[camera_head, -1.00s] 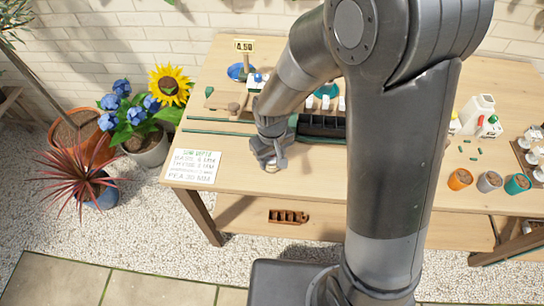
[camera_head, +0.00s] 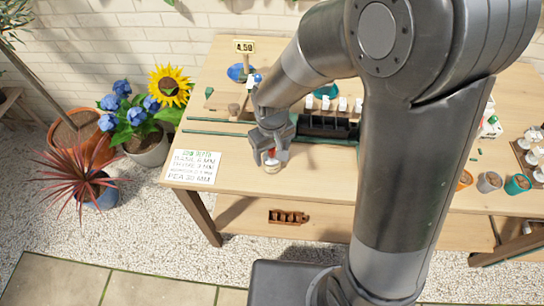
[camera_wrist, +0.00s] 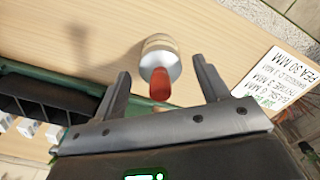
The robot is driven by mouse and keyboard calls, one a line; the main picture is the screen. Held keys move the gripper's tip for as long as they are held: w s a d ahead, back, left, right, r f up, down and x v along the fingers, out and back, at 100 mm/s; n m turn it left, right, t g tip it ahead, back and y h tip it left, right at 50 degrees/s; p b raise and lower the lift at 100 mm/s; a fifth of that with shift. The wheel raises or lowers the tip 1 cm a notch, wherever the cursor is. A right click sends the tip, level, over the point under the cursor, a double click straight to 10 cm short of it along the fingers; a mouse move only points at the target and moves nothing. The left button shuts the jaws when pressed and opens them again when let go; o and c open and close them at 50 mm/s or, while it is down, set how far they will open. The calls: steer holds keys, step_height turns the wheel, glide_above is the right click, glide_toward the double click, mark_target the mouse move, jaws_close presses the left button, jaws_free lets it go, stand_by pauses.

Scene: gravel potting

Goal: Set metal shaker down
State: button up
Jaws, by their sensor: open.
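The metal shaker (camera_wrist: 161,62) stands on the wooden table near its front edge, with a silver top, a tan lower part and a red piece pointing toward my gripper. It also shows in the head view (camera_head: 272,167), partly hidden by the fingers. My gripper (camera_wrist: 163,74) is open, with one finger on each side of the shaker and a visible gap to both. In the head view my gripper (camera_head: 271,155) is low over the table, right of the white seed-depth card (camera_head: 193,165).
A black seed tray (camera_head: 328,128) lies behind and right of my gripper, with white labels along it. Green rods (camera_head: 218,134) lie to the left. Small pots (camera_head: 489,182) stand at the right. The table front (camera_head: 330,172) right of the shaker is clear.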

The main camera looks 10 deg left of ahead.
step_height(320, 180, up, 9)
steer(key=shift+f, duration=0.15)
steer(key=shift+d, duration=0.1)
steer(key=s+d+r+m+t, duration=0.2)
steer(key=s+d+r, duration=0.3)
steer(key=d, duration=0.5)
steer(key=s+d+r+m+t, duration=0.3)
steer(key=s+d+r+m, duration=0.2)
steer(key=d+r, duration=0.4)
steer(key=shift+s+d+r+t, duration=0.35)
steer(key=shift+s+r, duration=0.1)
steer(key=shift+s, duration=0.25)
steer(key=shift+o, duration=0.4)
